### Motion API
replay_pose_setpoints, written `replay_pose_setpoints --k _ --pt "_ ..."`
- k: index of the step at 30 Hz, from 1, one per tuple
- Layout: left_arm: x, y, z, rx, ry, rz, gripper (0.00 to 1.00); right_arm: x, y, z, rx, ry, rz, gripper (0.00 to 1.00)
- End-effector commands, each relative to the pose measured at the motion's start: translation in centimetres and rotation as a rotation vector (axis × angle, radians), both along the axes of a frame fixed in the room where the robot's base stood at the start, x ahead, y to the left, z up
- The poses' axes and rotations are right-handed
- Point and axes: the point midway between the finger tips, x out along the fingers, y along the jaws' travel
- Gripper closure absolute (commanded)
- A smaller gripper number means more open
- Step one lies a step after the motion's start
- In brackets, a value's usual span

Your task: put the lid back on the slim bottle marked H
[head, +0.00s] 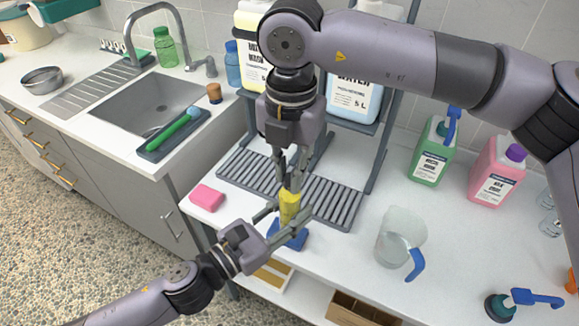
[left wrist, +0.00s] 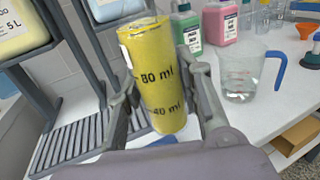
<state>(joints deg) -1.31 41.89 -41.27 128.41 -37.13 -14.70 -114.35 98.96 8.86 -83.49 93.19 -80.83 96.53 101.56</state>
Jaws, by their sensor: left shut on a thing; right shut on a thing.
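The slim yellow bottle (head: 289,208) stands roughly upright over a blue pad (head: 288,239) on the bench. In the left wrist view the bottle (left wrist: 155,80) shows "80 ml" and "40 ml" marks; I see no H on this side. My left gripper (head: 287,214) is shut around the bottle from the lower left, one finger on each side. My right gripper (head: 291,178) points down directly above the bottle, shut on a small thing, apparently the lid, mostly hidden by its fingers. Whether the lid touches the bottle I cannot tell.
A grey slatted rack (head: 335,203) stands close behind, with large jugs above. A pink sponge (head: 207,197) lies to the left. A clear jug with a blue handle (head: 401,238) stands to the right. Green (head: 432,150) and pink (head: 495,172) containers stand at the back right.

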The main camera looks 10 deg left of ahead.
Motion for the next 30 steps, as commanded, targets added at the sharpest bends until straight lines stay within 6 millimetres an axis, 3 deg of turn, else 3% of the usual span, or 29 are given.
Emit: replay_pose_setpoints --k 12,17,21,22,30 --pt "-0.09 -0.08 0.04 0.000 -0.001 -0.003 1.00 0.12 -0.17 0.05 0.002 -0.005 -0.915 0.93" --pt "-0.09 -0.07 0.05 0.000 -0.001 -0.003 1.00 0.07 -0.16 0.15 0.002 -0.011 -1.177 0.93" --pt "-0.08 -0.06 0.03 0.000 -0.001 -0.002 1.00 -0.07 -0.06 -0.06 0.001 -0.001 -1.160 0.93" --pt "-0.07 -0.06 0.03 0.000 -0.001 -0.002 1.00 -0.08 -0.06 -0.05 0.001 -0.001 -1.160 0.83" --pt "-0.04 -0.03 0.05 -0.001 -0.001 -0.001 1.00 -0.13 -0.05 -0.07 -0.001 0.000 -1.157 0.65"
